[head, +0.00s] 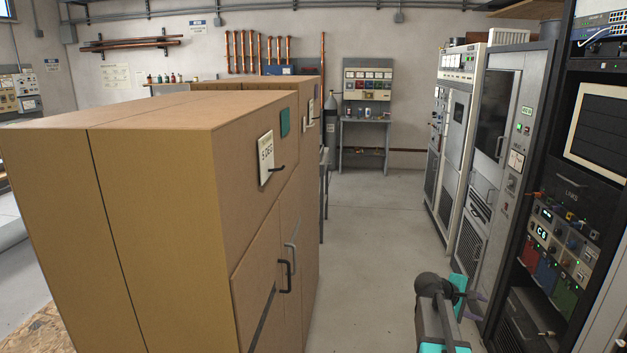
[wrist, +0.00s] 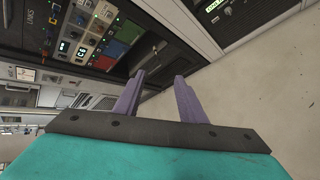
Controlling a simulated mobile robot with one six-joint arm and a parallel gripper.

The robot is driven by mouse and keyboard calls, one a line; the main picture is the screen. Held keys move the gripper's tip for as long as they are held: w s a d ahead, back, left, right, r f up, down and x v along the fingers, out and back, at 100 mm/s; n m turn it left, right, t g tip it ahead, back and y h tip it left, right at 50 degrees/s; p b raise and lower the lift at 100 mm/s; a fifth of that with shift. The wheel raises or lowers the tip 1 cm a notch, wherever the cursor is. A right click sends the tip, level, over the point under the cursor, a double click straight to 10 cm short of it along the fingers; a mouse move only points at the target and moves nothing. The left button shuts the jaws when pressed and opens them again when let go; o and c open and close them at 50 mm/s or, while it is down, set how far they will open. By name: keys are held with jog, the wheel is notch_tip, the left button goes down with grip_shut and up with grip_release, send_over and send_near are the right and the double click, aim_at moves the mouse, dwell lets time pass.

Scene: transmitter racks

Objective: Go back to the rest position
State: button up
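My gripper (wrist: 158,98) shows in the wrist view with its two purple fingers apart and nothing between them. The fingers point toward the lower part of a dark equipment rack. In the head view my gripper (head: 476,306) is at the bottom right, low in the aisle beside the racks, partly hidden behind my dark and teal arm. The dark rack (head: 575,192) with coloured modules and knobs stands at the right of the head view. Its module panel (wrist: 92,38) shows at the upper left of the wrist view. I cannot tell whether a fingertip touches the rack.
Large tan cabinets (head: 165,200) fill the left of the head view. Grey and white transmitter racks (head: 490,140) line the right side. The aisle floor (head: 375,225) between them is clear back to a bench (head: 366,135) with a meter panel by the far wall.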

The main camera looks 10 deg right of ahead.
jog(key=s+a+f+n+g+y, duration=0.1)
jog(key=s+a+f, duration=0.1)
jog(key=a+f, duration=0.55)
jog(key=s+a+f+y, duration=0.2)
jog(key=a+f, duration=0.3)
jog(key=f, duration=0.5)
jog(key=s+a+f+g+y, duration=0.3)
jog(key=s+a+f, duration=1.2)
jog(key=f, duration=0.2)
jog(key=s+a+f+m+g+y, duration=0.1)
jog(key=s+a+f+m+y, duration=0.1)
jog(key=s+a, duration=0.5)
jog(key=s+a+f+m+g+y, duration=0.2)
jog(key=s+a, duration=0.5)
jog(key=s, duration=0.5)
notch_tip(320, 180, down, 2)
jog(key=m+y, duration=0.1)
jog(key=m, duration=0.2)
jog(key=shift+a+f+m+g, duration=0.15)
jog(key=shift+a+m+g, duration=0.15)
jog(key=shift+a, duration=0.1)
jog(key=shift+c, duration=0.7)
jog(key=shift+d, duration=0.1)
